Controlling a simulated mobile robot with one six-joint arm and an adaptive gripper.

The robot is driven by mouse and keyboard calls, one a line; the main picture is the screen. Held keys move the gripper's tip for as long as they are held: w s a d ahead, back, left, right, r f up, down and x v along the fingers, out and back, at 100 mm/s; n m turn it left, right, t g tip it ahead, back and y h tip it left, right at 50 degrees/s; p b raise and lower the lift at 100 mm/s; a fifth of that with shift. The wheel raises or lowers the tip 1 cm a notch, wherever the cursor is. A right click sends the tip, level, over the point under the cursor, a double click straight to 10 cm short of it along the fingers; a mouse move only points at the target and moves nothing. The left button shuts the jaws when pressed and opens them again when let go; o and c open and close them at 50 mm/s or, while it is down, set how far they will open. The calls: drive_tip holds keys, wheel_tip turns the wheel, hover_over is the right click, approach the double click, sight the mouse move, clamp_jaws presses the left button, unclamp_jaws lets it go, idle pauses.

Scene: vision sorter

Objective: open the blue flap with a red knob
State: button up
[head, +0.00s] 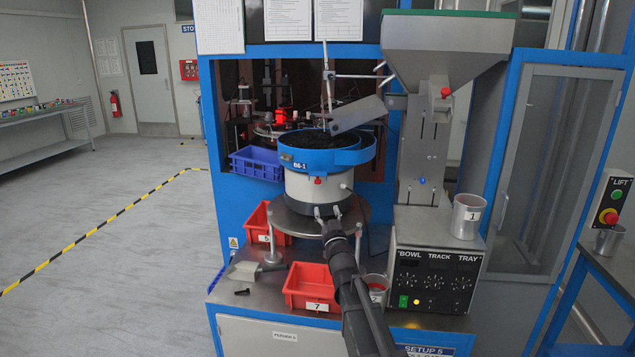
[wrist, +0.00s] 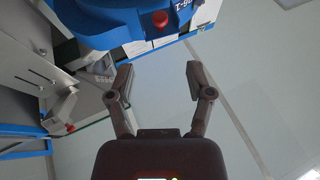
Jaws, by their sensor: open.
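The blue bowl (head: 345,158) marked B6-1 sits on a pale drum. A small red knob (head: 318,181) shows on its front, just under the blue rim. My gripper (head: 328,212) is in front of the drum's dark base, below the knob. In the wrist view my gripper (wrist: 160,68) is open and empty, its fingers apart, with the knob beyond the gap between them.
Another red bin (head: 257,240) is left of the drum. A control box (head: 435,270) and metal cup (head: 467,216) are at right. A metal chute (head: 358,113) overhangs the bowl.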

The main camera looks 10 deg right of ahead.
sight(318, 180)
drive_tip(key=p+x, duration=0.5)
drive_tip(key=x, duration=0.8)
clamp_jaws()
